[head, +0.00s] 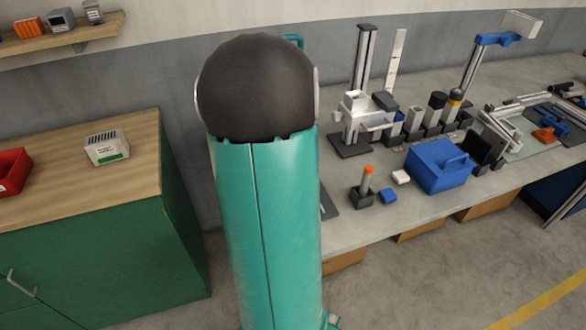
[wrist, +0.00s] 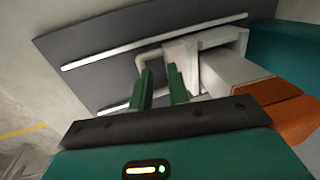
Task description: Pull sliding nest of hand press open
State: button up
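The hand press shows close up in the wrist view: a dark base plate (wrist: 95,62) with two pale rails (wrist: 150,42). The sliding nest (wrist: 212,45) is a whitish block at the right of the plate, with a pale looped handle (wrist: 148,55) on its left side. My gripper (wrist: 163,80) has two green fingers, apart with a gap between them, right at the handle. The fingers partly cover the handle, and whether they touch it I cannot tell. In the head view my teal arm covers most of the press; a dark plate edge (head: 328,204) shows beside it.
A green cabinet (head: 90,240) with a red bin (head: 12,172) stands left. Floor in front is clear.

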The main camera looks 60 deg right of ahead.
jog(key=shift+v, duration=1.9)
jog(key=v, duration=1.2)
jog(key=shift+s+r, duration=0.1)
